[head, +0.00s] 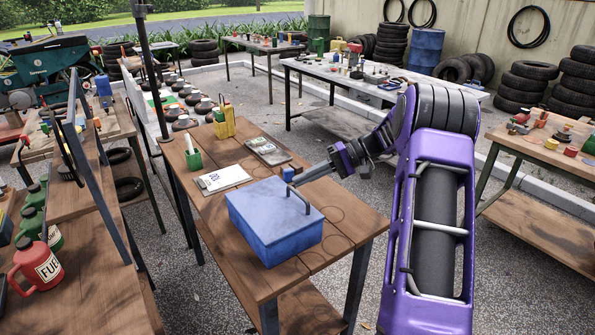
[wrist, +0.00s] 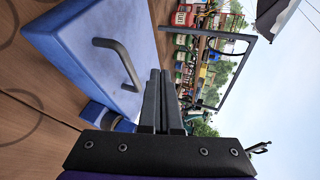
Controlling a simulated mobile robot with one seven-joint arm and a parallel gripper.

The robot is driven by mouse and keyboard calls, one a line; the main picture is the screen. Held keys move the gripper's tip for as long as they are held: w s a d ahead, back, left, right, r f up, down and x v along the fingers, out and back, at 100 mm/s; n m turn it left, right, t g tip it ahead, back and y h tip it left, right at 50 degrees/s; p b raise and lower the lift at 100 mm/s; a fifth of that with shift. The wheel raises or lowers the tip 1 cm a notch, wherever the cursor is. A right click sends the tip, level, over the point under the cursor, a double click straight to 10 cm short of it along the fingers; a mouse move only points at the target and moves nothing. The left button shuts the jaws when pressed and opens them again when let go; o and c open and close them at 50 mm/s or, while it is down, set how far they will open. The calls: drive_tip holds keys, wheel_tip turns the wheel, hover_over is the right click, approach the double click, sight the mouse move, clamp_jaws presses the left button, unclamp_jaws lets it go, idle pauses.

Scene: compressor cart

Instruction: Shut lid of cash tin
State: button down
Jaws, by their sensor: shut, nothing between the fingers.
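The blue cash tin (head: 268,240) stands on the wooden table. Its lid (head: 262,208) lies down over the box and looks level, with a dark bent handle (head: 298,199) on top. I cannot tell whether it is fully closed. In the wrist view the lid (wrist: 75,42) and its handle (wrist: 122,62) fill the upper left. My gripper (head: 296,182) is shut and empty, just beyond the tin's far edge at about lid height. In the wrist view its fingers (wrist: 160,88) lie beside the lid's edge; contact is unclear.
A small blue object (head: 287,174) is close behind the tin, near my fingers. A white paper (head: 223,178), a grey tray (head: 268,151), a green holder (head: 194,160) and a yellow container (head: 223,126) stand farther back. Bare tabletop (head: 345,222) lies right of the tin.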

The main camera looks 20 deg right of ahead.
sight(297, 192)
drive_tip(key=shift+w+d+f+y, duration=0.1)
drive_tip(key=shift+d+f+y, duration=0.2)
drive_tip(key=shift+f, duration=0.3)
drive_tip(key=shift+w+d+f+b, duration=0.1)
drive_tip(key=shift+d+f+b, duration=0.1)
drive_tip(key=shift+f, duration=0.2)
drive_tip(key=shift+d+f+b, duration=0.1)
drive_tip(key=shift+f+b, duration=0.1)
drive_tip(key=shift+f, duration=0.2)
drive_tip(key=shift+d+f, duration=0.1)
drive_tip(key=shift+f, duration=0.1)
